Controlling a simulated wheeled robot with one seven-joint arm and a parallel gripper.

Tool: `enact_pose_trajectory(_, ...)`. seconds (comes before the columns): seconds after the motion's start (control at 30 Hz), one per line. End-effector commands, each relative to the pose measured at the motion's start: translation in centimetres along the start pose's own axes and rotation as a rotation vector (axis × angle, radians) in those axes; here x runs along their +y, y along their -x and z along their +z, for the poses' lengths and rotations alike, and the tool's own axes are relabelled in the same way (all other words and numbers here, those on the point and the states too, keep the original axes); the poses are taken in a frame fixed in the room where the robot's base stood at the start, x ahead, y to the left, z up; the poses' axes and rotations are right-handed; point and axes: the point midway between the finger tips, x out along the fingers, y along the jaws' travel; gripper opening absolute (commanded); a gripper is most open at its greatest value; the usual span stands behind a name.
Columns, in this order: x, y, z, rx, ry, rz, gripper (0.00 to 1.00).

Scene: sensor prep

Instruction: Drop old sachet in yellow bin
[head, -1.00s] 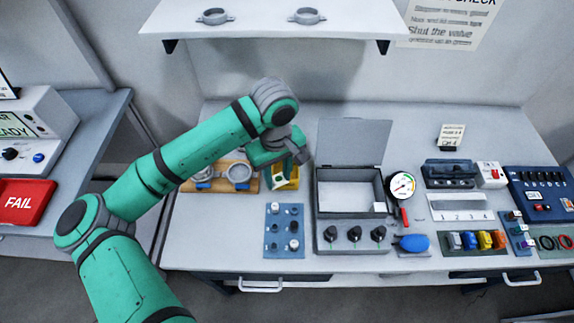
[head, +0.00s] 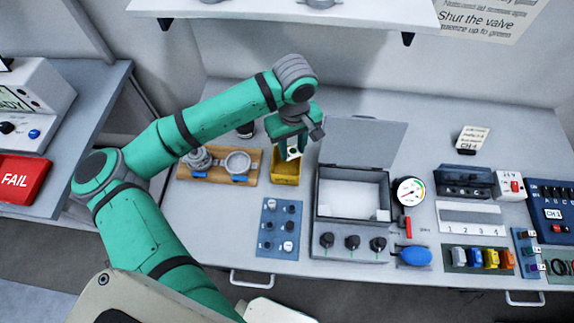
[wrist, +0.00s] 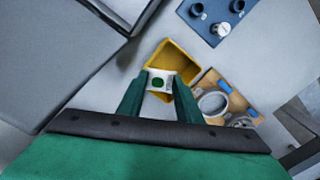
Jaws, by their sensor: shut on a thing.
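My gripper (head: 290,150) is shut on a small white sachet (head: 293,153) with a dark green spot. In the wrist view the sachet (wrist: 159,81) sits between the two green fingertips (wrist: 160,85). The yellow bin (head: 285,170) stands on the bench just below and behind the fingers in the head view. In the wrist view the bin (wrist: 172,52) shows as an open yellow box, and the sachet overlaps its opening. How high the sachet is above the rim is hard to tell.
Left of the bin is a wooden board (head: 217,181) with metal rings. In front is a blue plate (head: 280,247) with pegs. To the right is an open grey case (head: 352,223) with a raised lid (head: 362,143). A shelf (head: 290,12) hangs above.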

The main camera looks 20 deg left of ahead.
Motion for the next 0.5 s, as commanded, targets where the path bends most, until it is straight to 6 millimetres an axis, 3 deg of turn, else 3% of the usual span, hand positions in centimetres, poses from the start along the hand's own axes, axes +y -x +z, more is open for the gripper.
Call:
enact_pose_trajectory(0.2, 0.2, -1.6, 0.2, -0.001, -0.005, -0.001, 0.11)
enact_pose_trajectory(0.5, 0.4, -2.0, 0.2, 0.000, -0.009, 0.001, 0.11)
